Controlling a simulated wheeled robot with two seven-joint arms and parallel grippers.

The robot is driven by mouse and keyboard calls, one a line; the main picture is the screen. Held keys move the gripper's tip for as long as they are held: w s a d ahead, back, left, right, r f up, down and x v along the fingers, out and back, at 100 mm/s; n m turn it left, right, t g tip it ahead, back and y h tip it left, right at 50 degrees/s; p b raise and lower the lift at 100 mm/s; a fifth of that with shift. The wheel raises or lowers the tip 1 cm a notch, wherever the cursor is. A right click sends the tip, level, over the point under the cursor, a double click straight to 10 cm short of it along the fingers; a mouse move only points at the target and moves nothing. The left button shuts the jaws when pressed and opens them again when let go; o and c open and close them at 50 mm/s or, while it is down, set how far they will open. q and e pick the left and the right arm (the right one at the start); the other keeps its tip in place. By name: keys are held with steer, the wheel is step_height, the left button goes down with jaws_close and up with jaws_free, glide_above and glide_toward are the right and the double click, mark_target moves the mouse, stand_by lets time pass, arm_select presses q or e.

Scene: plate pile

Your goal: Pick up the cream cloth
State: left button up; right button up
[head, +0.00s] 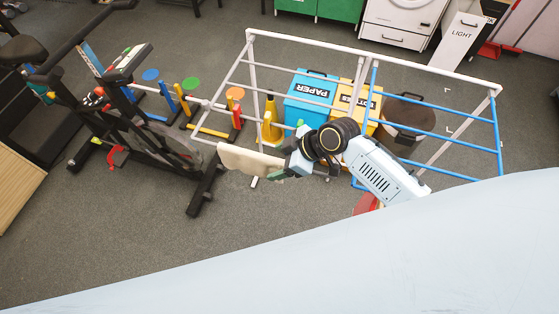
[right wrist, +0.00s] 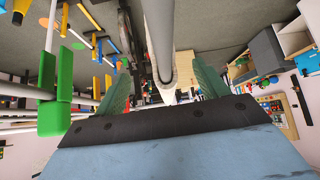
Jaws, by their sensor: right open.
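The cream cloth (head: 248,161) hangs over the near rail of a clothes rack, left of my right gripper in the head view. My right gripper (head: 281,171) is open at the cloth's right end. In the right wrist view its two green fingers stand apart (right wrist: 160,68). A long pale shape runs between them there; I cannot tell how much of it is cloth and how much is rail. I cannot tell whether the fingers touch the cloth. My left gripper is in neither view.
The clothes rack (head: 350,45) has white bars and a blue right end. Behind it stand a blue paper bin (head: 309,98), a yellow bin (head: 352,104) and a brown bin (head: 408,117). An exercise bike (head: 146,135) stands at left. The floor (head: 110,240) in front is clear.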

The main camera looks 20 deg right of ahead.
steer(key=shift+c, duration=0.4)
steer(key=c, duration=0.9)
steer(key=shift+r, duration=0.1)
steer(key=c, duration=0.6)
steer(key=r+p, duration=0.6)
steer(key=r, duration=0.1)
steer(key=shift+w+d, duration=0.15)
steer(key=shift+w, duration=0.15)
jaws_close()
steer(key=r, duration=0.4)
steer(key=shift+s+r, duration=0.25)
steer(key=shift+r, duration=0.15)
steer(key=shift+a, duration=0.2)
